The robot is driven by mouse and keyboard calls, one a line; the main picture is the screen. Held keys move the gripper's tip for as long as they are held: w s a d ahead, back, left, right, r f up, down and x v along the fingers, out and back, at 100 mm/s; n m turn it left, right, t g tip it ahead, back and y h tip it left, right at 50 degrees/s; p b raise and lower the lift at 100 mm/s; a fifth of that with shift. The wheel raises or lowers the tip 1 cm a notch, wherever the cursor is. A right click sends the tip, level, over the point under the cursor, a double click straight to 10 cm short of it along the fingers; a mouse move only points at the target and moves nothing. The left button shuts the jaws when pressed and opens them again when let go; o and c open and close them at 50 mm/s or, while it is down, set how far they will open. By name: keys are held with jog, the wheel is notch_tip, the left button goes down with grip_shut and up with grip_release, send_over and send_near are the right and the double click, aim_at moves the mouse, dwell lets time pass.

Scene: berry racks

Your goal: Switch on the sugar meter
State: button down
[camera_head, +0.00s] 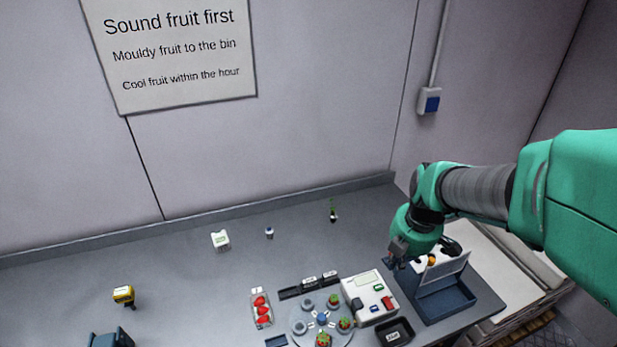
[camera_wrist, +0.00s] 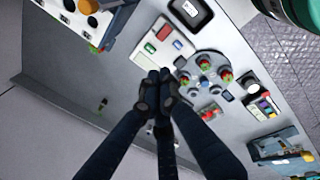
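The sugar meter appears to be the white box (camera_head: 372,308) right of the round turntable.
A turntable (camera_head: 300,326) with strawberries stands left of the meter. A black tray (camera_head: 409,335) lies in front of it. A blue open-lidded box (camera_head: 462,300) stands to the right, near my arm. A punnet of red berries (camera_head: 261,309) is further left. The back bench is mostly clear.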

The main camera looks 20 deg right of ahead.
aim_at(385, 297)
jog(key=shift+s+d+f+n, duration=0.1)
jog(key=shift+d+f+n, duration=0.65)
jog(key=shift+f, duration=0.2)
jog(key=shift+f, duration=0.15)
jog(key=f+b, duration=0.1)
jog(key=f, duration=0.3)
jog(key=w+f+b, duration=0.1)
jog(key=f, duration=0.4)
jog(key=w+f+b, duration=0.1)
jog(key=f, duration=0.3)
jog(key=shift+f, duration=0.3)
jog(key=shift+w+g, duration=0.1)
jog(key=shift+g, duration=0.2)
